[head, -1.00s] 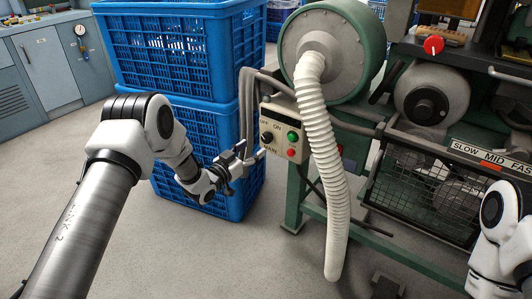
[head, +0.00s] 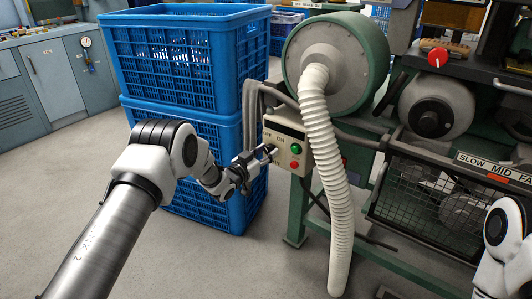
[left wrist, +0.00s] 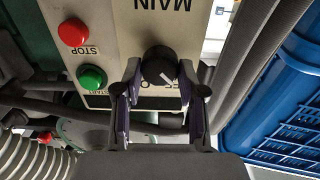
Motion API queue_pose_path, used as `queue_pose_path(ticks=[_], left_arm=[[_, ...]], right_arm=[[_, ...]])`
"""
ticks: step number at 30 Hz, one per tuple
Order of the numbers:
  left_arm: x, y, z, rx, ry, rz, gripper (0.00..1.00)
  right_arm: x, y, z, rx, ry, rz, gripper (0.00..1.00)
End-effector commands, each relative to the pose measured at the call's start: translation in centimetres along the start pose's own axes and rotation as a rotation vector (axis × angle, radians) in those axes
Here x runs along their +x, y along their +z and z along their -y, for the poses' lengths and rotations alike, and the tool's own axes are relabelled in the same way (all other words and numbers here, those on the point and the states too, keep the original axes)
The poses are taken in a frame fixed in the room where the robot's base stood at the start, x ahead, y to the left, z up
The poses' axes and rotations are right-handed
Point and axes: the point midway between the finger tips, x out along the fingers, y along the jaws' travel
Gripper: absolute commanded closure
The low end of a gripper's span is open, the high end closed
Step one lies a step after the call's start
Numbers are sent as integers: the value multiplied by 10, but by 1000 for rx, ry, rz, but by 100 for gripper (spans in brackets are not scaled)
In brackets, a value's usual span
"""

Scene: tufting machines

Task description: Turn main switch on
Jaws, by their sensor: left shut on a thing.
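The main switch is a round black knob (left wrist: 158,66) with a slanted white mark, on a cream control box (head: 287,130). The left wrist view shows the box upside down, with MAIN lettering beside the knob. My left gripper (left wrist: 160,78) has one finger on each side of the knob and is shut on it. In the head view the left gripper (head: 263,156) is at the box's left side and covers part of the knob. The fingers partly hide the lettering near the knob. My right gripper is out of view; only part of that arm shows at lower right.
A green button (left wrist: 92,77) and a red STOP button (left wrist: 73,32) sit beside the knob. A white ribbed hose (head: 325,160) hangs right of the box. Blue crates (head: 190,60) stand behind my left arm. Grey conduits (head: 252,105) run close by the box.

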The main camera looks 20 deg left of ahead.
Motion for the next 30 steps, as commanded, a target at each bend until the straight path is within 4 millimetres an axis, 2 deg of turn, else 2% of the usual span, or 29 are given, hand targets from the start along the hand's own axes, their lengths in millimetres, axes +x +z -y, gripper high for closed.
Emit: queue_pose_path(ticks=[8,14,30], left_arm=[[0,0,0,50,0,-1,95],[0,0,-1,161,0,-1,95],[0,2,-3,650,0,-1,95]], right_arm=[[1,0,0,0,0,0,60],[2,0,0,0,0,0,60],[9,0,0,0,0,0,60]])
